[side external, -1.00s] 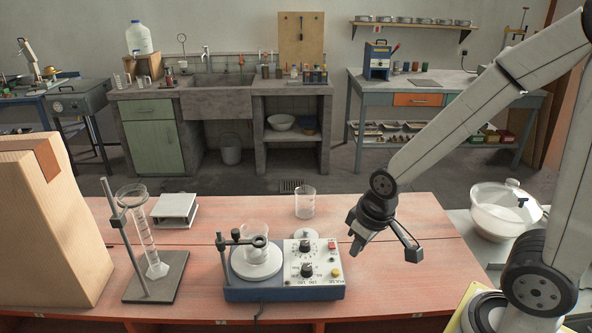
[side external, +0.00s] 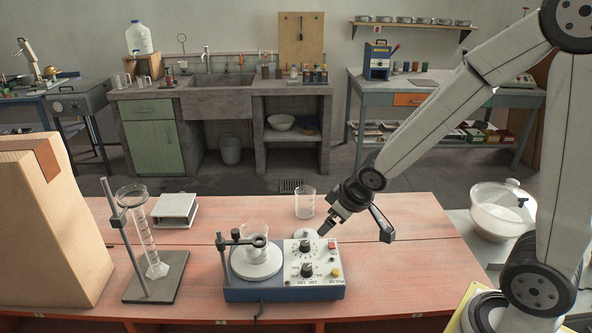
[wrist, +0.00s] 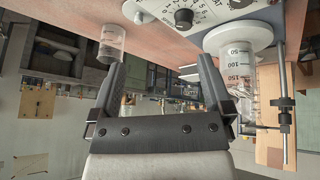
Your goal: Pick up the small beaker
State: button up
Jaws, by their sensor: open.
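Two clear beakers are in view; which one is the small beaker is not certain. One beaker (side external: 305,203) stands upright on the red bench top behind the hotplate stirrer. In the wrist view this beaker (wrist: 112,44) shows beside the left finger, apart from the space between the fingers. The other beaker (side external: 254,246) sits on the stirrer's white plate, and its volume marks show in the wrist view (wrist: 240,62). My gripper (side external: 326,230) is open and empty, above the bench near the stirrer's right rear corner. Its spread fingers (wrist: 158,58) fill the middle of the wrist view.
The blue stirrer (side external: 285,293) has a knob panel and a clamp post (side external: 222,260). A graduated cylinder (side external: 148,235) stands left on a stand. The right bench top is clear.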

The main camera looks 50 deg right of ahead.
jog(key=w+r+n+t+y, duration=0.2)
jog(key=w+n+t, duration=0.15)
jog(key=w, duration=0.55)
jog(key=n+g+y, duration=0.3)
jog(key=n+y, duration=0.5)
jog(key=y, duration=0.2)
send_near(257, 229)
jog(key=w+a+r, duration=0.1)
jog(key=w+a, duration=0.1)
jog(key=w, duration=0.1)
jog(key=shift+s+a+n+g+y, duration=0.15)
jog(key=shift+s+n+g+y, duration=0.7)
jog(key=shift+s+g, duration=0.4)
jog(key=shift+a+f, duration=0.1)
jog(key=shift+x, duration=1.25)
jog(key=shift+x, duration=2.6)
